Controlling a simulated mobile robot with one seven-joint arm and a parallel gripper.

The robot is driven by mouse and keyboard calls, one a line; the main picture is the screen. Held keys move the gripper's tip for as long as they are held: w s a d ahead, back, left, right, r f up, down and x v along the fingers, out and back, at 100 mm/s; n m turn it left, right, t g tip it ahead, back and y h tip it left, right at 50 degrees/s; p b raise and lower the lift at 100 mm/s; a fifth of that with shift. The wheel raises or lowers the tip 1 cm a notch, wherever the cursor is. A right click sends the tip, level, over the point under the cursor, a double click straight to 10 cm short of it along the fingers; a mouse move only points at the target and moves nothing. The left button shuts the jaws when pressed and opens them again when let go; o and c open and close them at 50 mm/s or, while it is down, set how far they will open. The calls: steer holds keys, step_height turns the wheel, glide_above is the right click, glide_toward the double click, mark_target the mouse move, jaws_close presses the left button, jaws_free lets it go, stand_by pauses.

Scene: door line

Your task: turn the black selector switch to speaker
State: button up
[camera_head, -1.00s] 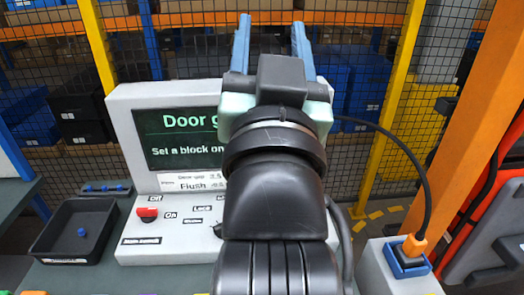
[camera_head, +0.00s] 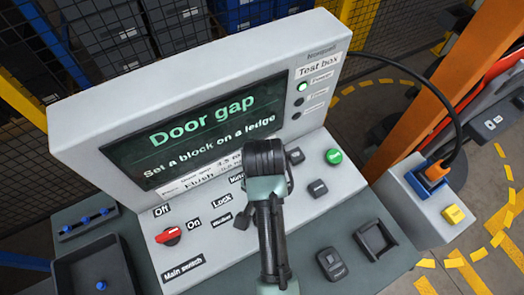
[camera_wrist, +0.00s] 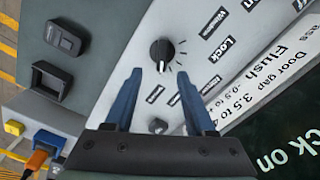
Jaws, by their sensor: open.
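The black selector switch (camera_wrist: 161,52) is a round knob with a white mark, on the light grey panel of the test box. In the wrist view its white mark points down the picture, towards my gripper. Short tick lines and small black labels (camera_wrist: 214,22) lie to its right; their words are too small to read surely. My gripper (camera_wrist: 160,74) is open and empty, its two blue fingers spread on either side below the knob in the picture. I cannot tell how far above the panel they are. In the head view my arm hides the knob and the fingers.
The test box screen (camera_head: 190,135) reads "Door gap". A red main switch (camera_head: 170,236) is left on the panel, a green button (camera_head: 333,157) right. A black tray (camera_head: 95,270) stands left; a black holder (camera_head: 375,240) and a dark handset (camera_head: 331,264) lie right. A cable runs to an orange plug (camera_head: 436,172).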

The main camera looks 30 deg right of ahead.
steer(key=f, duration=0.8)
steer(key=shift+w+a+f+p, duration=0.1)
steer(key=shift+w+f+p, duration=0.15)
steer(key=shift+p, duration=0.1)
steer(key=shift+s, duration=0.1)
jaws_close()
